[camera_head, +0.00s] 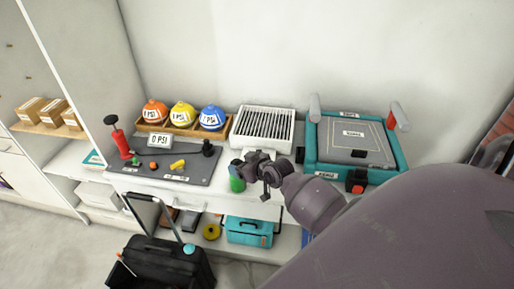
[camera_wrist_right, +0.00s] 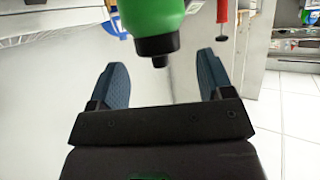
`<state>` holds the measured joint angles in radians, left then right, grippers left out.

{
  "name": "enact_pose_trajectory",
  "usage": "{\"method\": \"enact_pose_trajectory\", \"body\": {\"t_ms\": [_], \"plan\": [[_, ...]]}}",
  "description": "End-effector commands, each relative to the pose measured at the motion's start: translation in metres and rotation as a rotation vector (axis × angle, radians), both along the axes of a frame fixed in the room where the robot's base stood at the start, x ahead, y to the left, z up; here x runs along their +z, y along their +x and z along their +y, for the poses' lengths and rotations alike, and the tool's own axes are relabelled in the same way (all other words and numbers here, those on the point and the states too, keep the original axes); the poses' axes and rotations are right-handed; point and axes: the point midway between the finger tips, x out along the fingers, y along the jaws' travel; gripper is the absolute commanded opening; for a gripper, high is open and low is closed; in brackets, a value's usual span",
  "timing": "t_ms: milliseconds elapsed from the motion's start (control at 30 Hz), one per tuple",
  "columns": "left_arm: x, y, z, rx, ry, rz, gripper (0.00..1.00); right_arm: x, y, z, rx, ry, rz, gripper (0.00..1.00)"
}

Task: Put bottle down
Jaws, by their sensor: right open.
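A green bottle (camera_head: 237,182) stands on the white counter near its front edge, partly hidden by my right gripper (camera_head: 255,172). The right wrist view shows the bottle's green body (camera_wrist_right: 150,14) cut off by the top edge, with its black cap (camera_wrist_right: 158,46) pointing down in that picture. My right gripper (camera_wrist_right: 164,74) is open there, its two blue-grey fingers apart and nothing between their pads. The bottle lies just beyond the fingertips, roughly in line with the gap. My left gripper is not in view.
A teal-framed case (camera_head: 396,152) lies right of the bottle, with a white slatted box (camera_head: 263,130) behind. A grey mat (camera_head: 205,174) with a red pump (camera_head: 121,143) lies left. Orange, yellow and blue balls (camera_head: 211,117) sit behind. A black wheeled bag (camera_head: 168,262) stands in front.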

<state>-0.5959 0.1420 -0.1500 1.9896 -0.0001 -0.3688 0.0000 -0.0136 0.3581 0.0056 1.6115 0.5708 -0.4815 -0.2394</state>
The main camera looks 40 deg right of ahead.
Motion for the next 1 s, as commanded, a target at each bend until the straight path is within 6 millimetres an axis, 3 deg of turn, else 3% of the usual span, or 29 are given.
{"method": "enact_pose_trajectory", "body": {"t_ms": [300,633,767,1000], "plan": [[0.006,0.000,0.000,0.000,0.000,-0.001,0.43,0.026,-0.054,-0.007,0.000,-0.001,0.000,0.73],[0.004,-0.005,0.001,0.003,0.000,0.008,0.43,0.038,-0.084,-0.009,-0.001,-0.001,0.002,0.73],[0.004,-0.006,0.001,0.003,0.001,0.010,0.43,0.018,-0.108,0.004,-0.014,-0.009,0.023,0.73],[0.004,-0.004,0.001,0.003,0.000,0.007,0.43,-0.036,-0.192,0.058,-0.062,-0.054,0.079,0.73]]}}
